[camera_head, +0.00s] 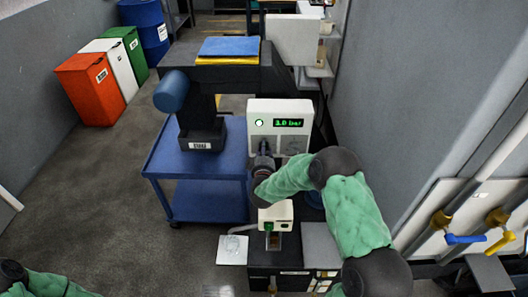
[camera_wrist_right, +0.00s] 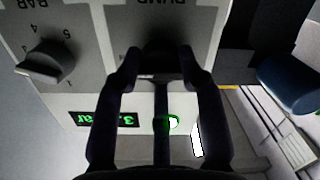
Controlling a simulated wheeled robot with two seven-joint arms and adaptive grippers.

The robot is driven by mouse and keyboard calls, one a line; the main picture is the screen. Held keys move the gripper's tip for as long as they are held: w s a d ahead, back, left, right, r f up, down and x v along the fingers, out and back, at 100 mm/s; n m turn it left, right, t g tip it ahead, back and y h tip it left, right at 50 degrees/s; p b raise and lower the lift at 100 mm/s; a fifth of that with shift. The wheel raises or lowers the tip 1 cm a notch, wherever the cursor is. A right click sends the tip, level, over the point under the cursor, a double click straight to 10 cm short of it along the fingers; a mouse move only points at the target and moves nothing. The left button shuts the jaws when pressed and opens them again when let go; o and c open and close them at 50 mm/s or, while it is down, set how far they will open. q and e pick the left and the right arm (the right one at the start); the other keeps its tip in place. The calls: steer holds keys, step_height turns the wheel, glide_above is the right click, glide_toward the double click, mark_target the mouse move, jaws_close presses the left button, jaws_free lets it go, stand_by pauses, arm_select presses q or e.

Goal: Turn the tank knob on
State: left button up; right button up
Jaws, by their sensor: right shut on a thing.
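A white control panel (camera_head: 257,108) faces me, with a green display (camera_head: 288,123) that reads about 3.0 bar and a lit green lamp (camera_head: 259,123). In the wrist view the panel is upside down, with a label that looks like PUMP above a dark knob (camera_wrist_right: 160,48). My right gripper (camera_head: 264,150) reaches the panel's lower left part. In the wrist view its fingers (camera_wrist_right: 160,72) are shut on this dark knob, which they partly hide. I cannot make out a tank label. My left gripper is out of view.
A second knob (camera_wrist_right: 45,62), on a BAR dial, sits left of the fingers in the wrist view. A blue cart (camera_head: 200,172) stands left of my right arm. A cream device (camera_head: 276,212) is below the gripper. Valves (camera_head: 463,239) hang at the right wall.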

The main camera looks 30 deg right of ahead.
steer(key=shift+a, duration=0.1)
steer(key=o, duration=1.1)
steer(key=shift+o, duration=0.2)
steer(key=v, duration=1.2)
steer(key=shift+f, duration=0.15)
